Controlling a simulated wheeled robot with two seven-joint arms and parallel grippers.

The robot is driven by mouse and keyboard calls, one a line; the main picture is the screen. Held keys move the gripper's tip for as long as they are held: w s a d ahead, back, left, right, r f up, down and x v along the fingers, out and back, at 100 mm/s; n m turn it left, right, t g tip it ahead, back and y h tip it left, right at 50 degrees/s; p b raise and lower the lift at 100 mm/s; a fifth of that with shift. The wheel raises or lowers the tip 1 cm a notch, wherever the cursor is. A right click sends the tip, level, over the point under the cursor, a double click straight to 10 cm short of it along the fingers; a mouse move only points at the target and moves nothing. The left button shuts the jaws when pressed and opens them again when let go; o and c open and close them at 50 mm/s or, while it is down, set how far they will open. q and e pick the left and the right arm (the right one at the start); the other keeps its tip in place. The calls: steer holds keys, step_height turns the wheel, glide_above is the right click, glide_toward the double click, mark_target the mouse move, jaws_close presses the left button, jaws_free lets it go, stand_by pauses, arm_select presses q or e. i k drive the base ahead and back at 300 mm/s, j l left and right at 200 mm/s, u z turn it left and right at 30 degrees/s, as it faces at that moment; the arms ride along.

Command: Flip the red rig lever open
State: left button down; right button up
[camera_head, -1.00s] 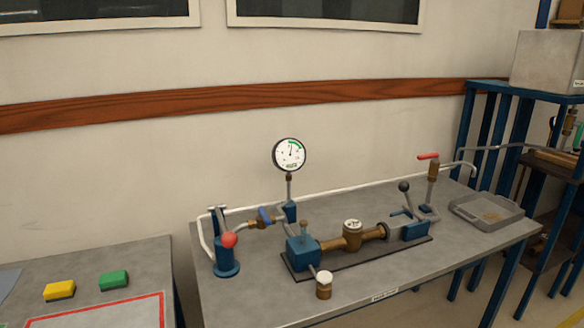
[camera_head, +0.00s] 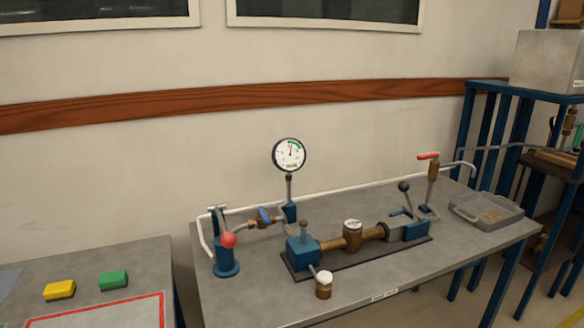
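The red rig lever (camera_head: 428,156) sits on top of a brown valve post (camera_head: 432,178) at the back right of the test bench (camera_head: 350,295). The lever lies roughly level and points left from the post. The post stands beside the clamp with the black-knobbed lever (camera_head: 404,187). A second red part, a round red knob (camera_head: 229,240), is on the blue hand pump (camera_head: 226,262) at the bench's left. Neither of my grippers shows in the head view.
A pressure gauge (camera_head: 289,155) stands at the back of the bench. A brass meter (camera_head: 352,234) sits in the rig line at the middle. A grey tray (camera_head: 487,212) lies right of the lever post. A side table (camera_head: 30,305) holds yellow and green blocks. The bench's front is mostly clear.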

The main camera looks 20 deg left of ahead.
mark_target(436, 156)
steer(key=i+l+u, duration=0.35)
steer(key=i, duration=0.15)
steer(key=i+l+u, duration=0.75)
steer(key=l, duration=0.35)
steer(key=i+j, duration=0.05)
